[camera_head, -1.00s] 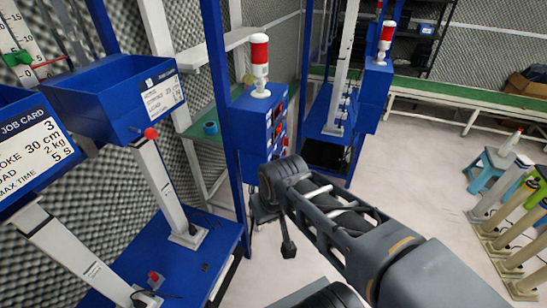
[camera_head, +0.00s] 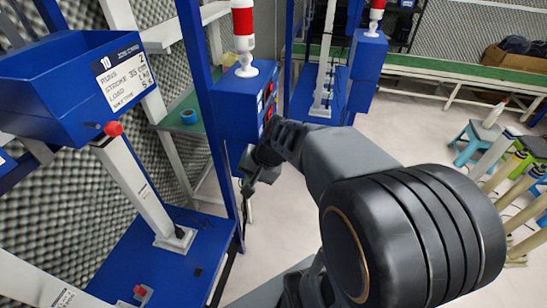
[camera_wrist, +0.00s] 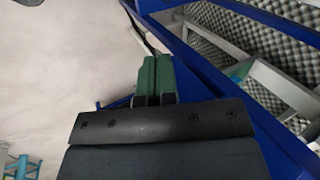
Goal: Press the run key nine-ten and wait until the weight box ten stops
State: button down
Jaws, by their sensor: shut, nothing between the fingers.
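The blue weight box ten (camera_head: 45,98) is at the left in the head view, on a pale column. Its card (camera_head: 123,72) reads 10, with 2 runs, stroke 35 cm and load 1 kg. A blue control box (camera_head: 236,108) with red displays on its right face stands right of it, under a red and white beacon (camera_head: 243,38). I cannot make out the run key nine-ten; my arm hides part of that face. My gripper (camera_head: 248,180) is just below the control box. In the wrist view the green fingers of my gripper (camera_wrist: 154,76) are together and empty.
Blue uprights and a second control box (camera_head: 364,64) with a beacon stand behind. A blue base plate (camera_head: 160,262) is at lower left. A teal roll (camera_head: 188,116) sits on a green shelf. Stools (camera_head: 480,140) and pale posts stand at right. The floor between is open.

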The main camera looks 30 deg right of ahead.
jog(key=w+d+f+m+t+y+b, duration=0.2)
jog(key=w+d+f+m+t+b, duration=0.3)
jog(key=w+d+f+m, duration=0.55)
jog(key=w+d+f+m+t+h+b, duration=0.1)
jog(key=d+f+m+t+h+b, duration=0.1)
jog(key=d+m, duration=0.4)
jog(key=w+d+f+m+t+h+b, duration=0.1)
jog(key=d+m, duration=0.5)
jog(key=d, duration=0.7)
notch_tip(320, 180, down, 4)
jog(key=w+t+h, duration=0.1)
jog(key=t+h, duration=0.1)
jog(key=t, duration=0.1)
jog(key=shift+d+r+h+b, duration=0.2)
jog(key=shift+h+b, duration=0.1)
jog(key=shift+b, duration=0.1)
jog(key=shift+a, duration=0.1)
jog(key=w+a+b, duration=0.1)
jog(key=w+a, duration=0.5)
jog(key=shift+a+b, duration=0.15)
jog(key=shift+b, duration=0.15)
